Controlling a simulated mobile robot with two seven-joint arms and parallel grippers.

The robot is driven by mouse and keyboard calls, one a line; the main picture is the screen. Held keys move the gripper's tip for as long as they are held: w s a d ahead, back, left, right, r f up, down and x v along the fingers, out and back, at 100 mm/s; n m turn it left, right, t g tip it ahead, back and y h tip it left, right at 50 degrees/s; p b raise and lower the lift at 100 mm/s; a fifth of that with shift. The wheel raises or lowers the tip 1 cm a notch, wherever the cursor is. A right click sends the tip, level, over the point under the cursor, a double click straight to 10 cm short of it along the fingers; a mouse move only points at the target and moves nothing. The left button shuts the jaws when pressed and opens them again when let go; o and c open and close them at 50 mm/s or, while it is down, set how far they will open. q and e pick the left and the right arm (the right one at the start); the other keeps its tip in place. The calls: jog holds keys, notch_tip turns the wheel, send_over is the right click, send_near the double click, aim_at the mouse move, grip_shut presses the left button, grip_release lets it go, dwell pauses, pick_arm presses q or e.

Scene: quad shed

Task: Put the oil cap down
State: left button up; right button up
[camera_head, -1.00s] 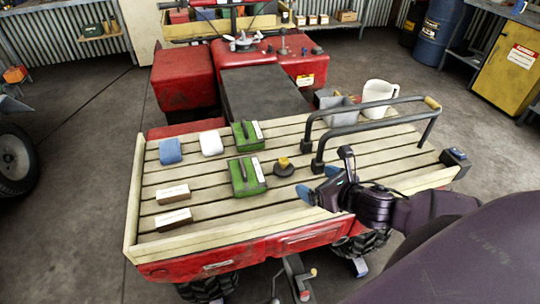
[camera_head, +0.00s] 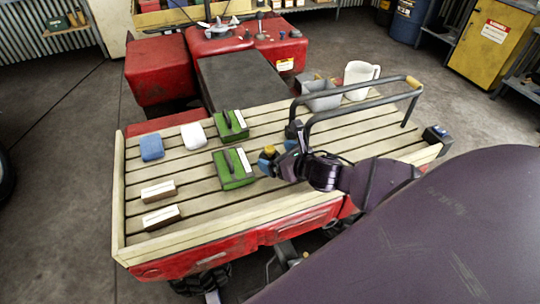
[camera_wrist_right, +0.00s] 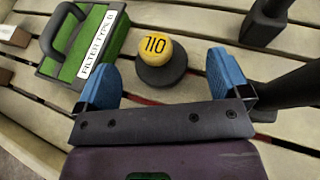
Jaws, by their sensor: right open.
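The oil cap (camera_head: 269,149) has a yellow top and a dark, wider base. In the right wrist view the oil cap (camera_wrist_right: 161,55) stands upright on the slatted deck, with "710" on its top. My right gripper (camera_head: 280,153) is at the cap in the head view. In the wrist view its blue fingers (camera_wrist_right: 163,75) are spread wide, and the cap is between and just beyond them with visible gaps on both sides. In the head view the gripper hides the cap's base. My left gripper is not in view.
A green filter box (camera_head: 233,170) stands close left of the cap, with another green box (camera_head: 230,126) behind. A dark tubular rail (camera_head: 350,108) rises at the right, near the gripper. A grey bin (camera_head: 322,97) and white jug (camera_head: 359,77) stand beyond.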

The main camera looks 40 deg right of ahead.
aim_at(273, 154)
jog(key=shift+x, duration=1.7)
jog(key=shift+a, duration=0.1)
jog(key=c, duration=1)
jog(key=shift+c, duration=0.3)
jog(key=shift+r, duration=0.2)
